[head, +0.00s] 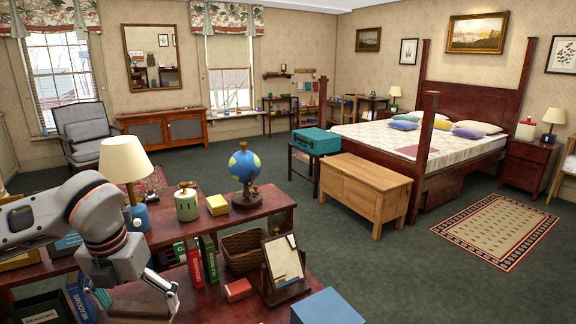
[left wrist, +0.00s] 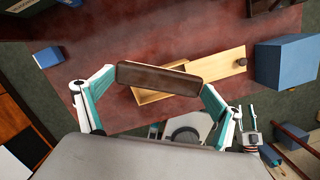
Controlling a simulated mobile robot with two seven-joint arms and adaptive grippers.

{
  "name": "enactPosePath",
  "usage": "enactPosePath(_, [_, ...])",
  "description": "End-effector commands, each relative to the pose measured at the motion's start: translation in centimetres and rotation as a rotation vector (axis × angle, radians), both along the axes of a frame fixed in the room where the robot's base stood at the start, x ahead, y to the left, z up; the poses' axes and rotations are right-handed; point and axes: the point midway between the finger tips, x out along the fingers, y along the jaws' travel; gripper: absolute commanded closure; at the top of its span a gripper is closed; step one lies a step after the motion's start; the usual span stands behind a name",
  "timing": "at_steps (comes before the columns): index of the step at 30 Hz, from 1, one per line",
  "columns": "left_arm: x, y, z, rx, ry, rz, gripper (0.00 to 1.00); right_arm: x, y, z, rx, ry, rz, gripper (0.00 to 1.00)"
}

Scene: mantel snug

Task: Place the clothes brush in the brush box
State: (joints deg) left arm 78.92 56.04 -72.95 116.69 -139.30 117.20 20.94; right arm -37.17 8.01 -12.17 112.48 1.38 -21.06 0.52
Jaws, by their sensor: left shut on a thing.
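The clothes brush (left wrist: 158,77) is a dark brown bar in the left wrist view. My left gripper (left wrist: 158,84) is shut on it, one finger at each end. Beyond the brush is a light wooden box (left wrist: 150,97) on the reddish-brown surface, partly covered by the brush and fingers. Its pale lid or panel (left wrist: 222,65), with a dark knob, extends to the right. The brush appears above the box; its height cannot be told.
A blue block (left wrist: 287,62) stands right of the lid, and a smaller blue thing (left wrist: 47,57) lies at the left. In the head view, books (head: 203,262), a wicker basket (head: 243,250), a picture frame (head: 283,262) and a red box (head: 238,290) crowd near the arm.

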Motion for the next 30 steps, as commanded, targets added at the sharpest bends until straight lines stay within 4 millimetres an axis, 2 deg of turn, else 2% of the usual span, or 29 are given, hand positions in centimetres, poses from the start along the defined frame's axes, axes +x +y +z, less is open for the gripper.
enactPosePath(9, [-0.6, -1.2, -1.0, -0.002, 0.0, -0.607, 0.32, 0.0, 0.0, 0.0, 0.0, 0.0, 0.0, 0.67])
enactPosePath(30, [-1.8, -3.7, -2.6, -0.001, -0.001, -1.87, 0.32, -0.1, 0.0, -0.1, -0.001, 0.002, 0.0, 0.67])
